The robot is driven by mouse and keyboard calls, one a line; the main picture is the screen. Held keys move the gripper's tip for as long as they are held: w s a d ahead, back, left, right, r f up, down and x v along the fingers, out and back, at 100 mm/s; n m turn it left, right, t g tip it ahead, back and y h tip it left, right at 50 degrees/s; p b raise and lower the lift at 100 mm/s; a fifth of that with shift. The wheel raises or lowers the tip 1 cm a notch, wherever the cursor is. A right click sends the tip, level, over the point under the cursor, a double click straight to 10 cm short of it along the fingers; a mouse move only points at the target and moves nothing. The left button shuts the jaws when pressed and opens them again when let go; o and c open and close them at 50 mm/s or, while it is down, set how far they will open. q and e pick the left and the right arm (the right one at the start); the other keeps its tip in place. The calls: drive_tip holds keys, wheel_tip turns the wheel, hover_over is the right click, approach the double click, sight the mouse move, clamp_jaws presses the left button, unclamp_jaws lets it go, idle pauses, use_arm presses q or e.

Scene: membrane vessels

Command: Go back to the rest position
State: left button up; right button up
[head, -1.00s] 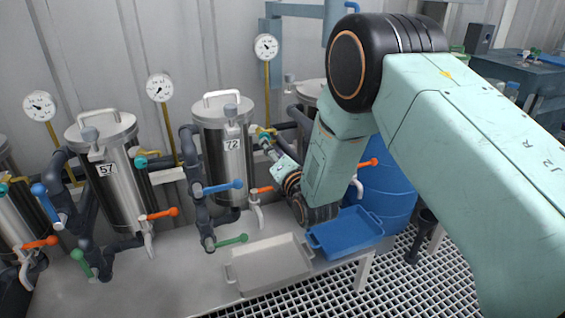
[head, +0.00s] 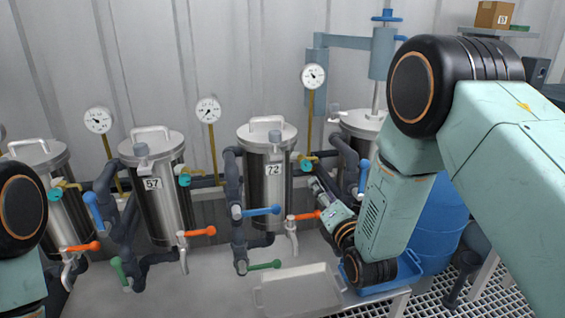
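My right arm comes in from the right, bent at its black joint, and its forearm hangs down in front of the blue tray (head: 408,268). Its wrist points up and to the left. My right gripper (head: 314,184) is small and dark, close to the right side of the steel vessel marked 72 (head: 268,178), just below a teal valve knob (head: 306,165). I cannot tell whether it touches anything or whether its fingers are open. Only part of my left arm shows, at the left edge; its gripper is outside the view.
The vessel marked 57 (head: 157,190) stands left of 72, with pipes and blue, orange and green valve handles in front. A grey tray (head: 300,290) lies on the bench beside the blue tray. A blue barrel (head: 437,225) stands behind my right forearm. Gauges (head: 208,109) rise behind.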

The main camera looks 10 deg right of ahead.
drive_tip(key=s+f+m+g, duration=0.8)
drive_tip(key=s+f+m, duration=0.5)
drive_tip(key=f+m, duration=0.45)
drive_tip(key=s+f+m+g, duration=0.3)
drive_tip(key=s, duration=0.7)
drive_tip(key=s+f+m+g, duration=0.3)
drive_tip(key=s, duration=0.7)
drive_tip(key=s+f+m+g, duration=0.3)
drive_tip(key=s+g, duration=0.1)
drive_tip(key=s, duration=0.6)
drive_tip(key=shift+s+d+f+m+h, duration=0.25)
drive_tip(key=shift+s+d+m+h, duration=0.05)
drive_tip(key=shift+s+d+m, duration=0.1)
